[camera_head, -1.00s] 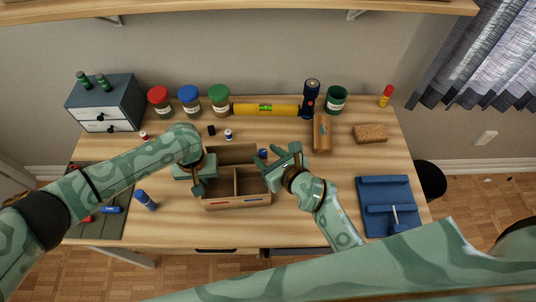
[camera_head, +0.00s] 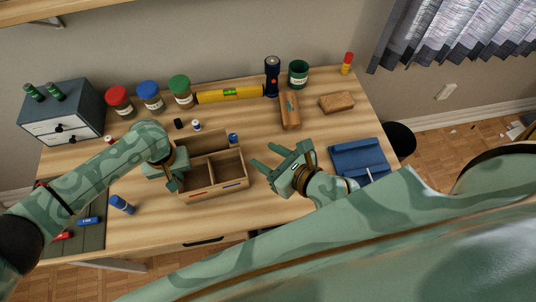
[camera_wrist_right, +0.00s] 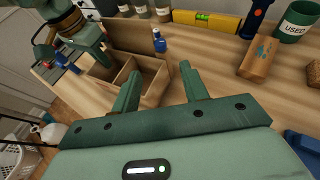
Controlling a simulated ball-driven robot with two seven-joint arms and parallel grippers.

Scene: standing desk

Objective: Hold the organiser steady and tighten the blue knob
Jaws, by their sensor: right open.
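The wooden organiser (camera_head: 232,187), a box with open compartments, sits on the desk in the head view. A small blue piece (camera_head: 233,138), apparently the knob, shows at its back right corner. It also shows in the right wrist view (camera_wrist_right: 159,43), beyond the fingertips. My left gripper (camera_head: 176,181) is at the organiser's left wall. Its fingers are partly hidden, so I cannot tell how far they are closed. My right gripper (camera_head: 265,156) is open and empty, right of the organiser and apart from it. Its spread fingers (camera_wrist_right: 160,70) point towards the blue piece.
Several lidded jars (camera_head: 150,96), a yellow level (camera_head: 230,95) and a torch (camera_head: 272,77) line the back. A wooden block (camera_head: 290,111) lies right of the organiser. A blue bottle (camera_head: 121,204) lies left of it. Desk space right of the organiser is mostly clear.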

